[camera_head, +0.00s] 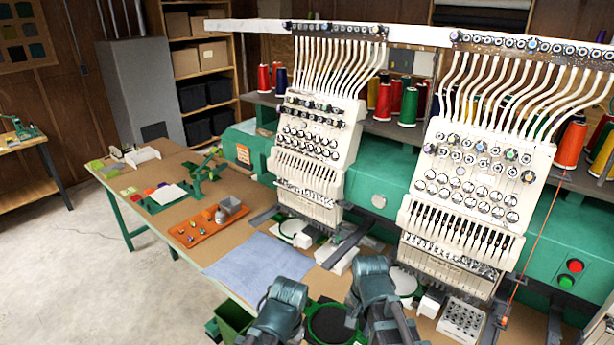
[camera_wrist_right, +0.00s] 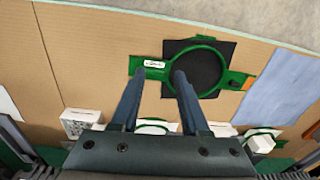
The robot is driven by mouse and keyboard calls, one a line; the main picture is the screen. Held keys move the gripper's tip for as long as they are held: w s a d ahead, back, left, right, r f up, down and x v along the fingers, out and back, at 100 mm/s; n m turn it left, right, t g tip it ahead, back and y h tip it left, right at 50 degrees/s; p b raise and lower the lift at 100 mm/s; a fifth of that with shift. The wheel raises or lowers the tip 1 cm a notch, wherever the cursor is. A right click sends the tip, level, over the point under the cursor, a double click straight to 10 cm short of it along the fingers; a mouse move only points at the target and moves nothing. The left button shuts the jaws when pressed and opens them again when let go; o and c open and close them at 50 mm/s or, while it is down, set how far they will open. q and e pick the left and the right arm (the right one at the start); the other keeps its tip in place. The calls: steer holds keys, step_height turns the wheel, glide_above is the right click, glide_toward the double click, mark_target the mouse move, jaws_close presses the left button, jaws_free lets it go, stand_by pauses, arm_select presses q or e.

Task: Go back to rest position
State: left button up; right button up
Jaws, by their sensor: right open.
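My right gripper (camera_wrist_right: 157,76) shows in the right wrist view with its two dark fingers apart and nothing between them. The fingers point over the tan table, with one tip by the near side of a green hoop with black fabric (camera_wrist_right: 200,70). I cannot tell whether it touches the hoop. The same hoop (camera_head: 330,323) lies on the table at the bottom of the head view. Dark teal parts of my arms rise on either side of it there. My left gripper's fingers are not seen.
The embroidery machine's white heads (camera_head: 322,130) stand along the table's back. A blue cloth (camera_head: 260,267) lies left of the hoop. An orange tray (camera_head: 205,228) holds small items. A white perforated block (camera_head: 461,320) stands at right. Open floor (camera_head: 90,270) lies left.

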steer(key=s+d+n, duration=0.3)
steer(key=d+n, duration=0.1)
steer(key=n, duration=0.3)
steer(key=s+a+f+n+b, duration=0.1)
steer(key=s+a+n, duration=0.1)
steer(key=a, duration=0.3)
steer(key=s+a+f+n+h+b, duration=0.1)
steer(key=s+a, duration=0.2)
steer(key=a, duration=0.3)
steer(key=shift+s+f+n+g+b, duration=0.15)
steer(key=shift+f+n+g+b, duration=0.15)
steer(key=shift+n+g, duration=0.1)
stand_by(0.9)
